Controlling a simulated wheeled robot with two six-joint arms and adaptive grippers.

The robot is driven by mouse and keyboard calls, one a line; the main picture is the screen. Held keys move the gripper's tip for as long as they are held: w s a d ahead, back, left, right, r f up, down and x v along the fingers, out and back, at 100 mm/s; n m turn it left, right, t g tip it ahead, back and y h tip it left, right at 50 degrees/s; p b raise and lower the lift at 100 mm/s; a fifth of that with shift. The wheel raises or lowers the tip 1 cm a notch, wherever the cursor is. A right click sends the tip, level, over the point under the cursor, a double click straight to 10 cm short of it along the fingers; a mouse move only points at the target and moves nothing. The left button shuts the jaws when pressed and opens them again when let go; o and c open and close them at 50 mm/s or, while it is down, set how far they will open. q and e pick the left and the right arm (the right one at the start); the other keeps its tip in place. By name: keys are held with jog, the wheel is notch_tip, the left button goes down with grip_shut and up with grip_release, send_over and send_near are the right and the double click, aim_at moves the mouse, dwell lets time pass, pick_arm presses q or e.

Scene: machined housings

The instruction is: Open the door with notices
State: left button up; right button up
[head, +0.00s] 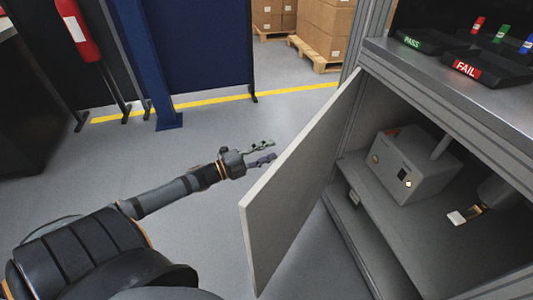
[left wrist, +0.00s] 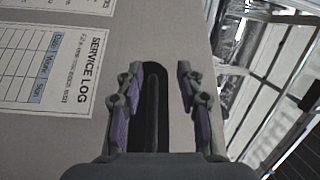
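The grey cabinet door (head: 300,190) stands swung open to the left of the cabinet opening. The head view shows its bare inner face. Its face with notices fills much of the left wrist view, where a SERVICE LOG sheet (left wrist: 55,65) is on the left. A dark upright handle or slot (left wrist: 153,100) shows between my left gripper's fingers (left wrist: 158,85). In the head view, my left gripper (head: 264,152) is open beside the door's outer side, fingers apart. Whether it touches the door cannot be told. My right gripper is not in view.
The cabinet holds a grey box (head: 412,165) and a partly cut-off cylindrical item (head: 495,192). Trays marked PASS (head: 425,43) and FAIL (head: 480,68) are on top. Free floor lies left of the door. A blue post (head: 152,60) and a fire extinguisher (head: 78,32) stand further back.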

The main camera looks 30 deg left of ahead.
pick_arm(q)
grip_shut()
jog(key=c, duration=0.7)
grip_release()
jog(key=shift+c, duration=0.2)
jog(key=o, duration=0.7)
jog(key=shift+o, duration=0.2)
jog(key=v, duration=0.7)
jog(key=shift+s, duration=0.2)
jog(key=shift+a+f, duration=0.1)
jog(key=shift+a, duration=0.05)
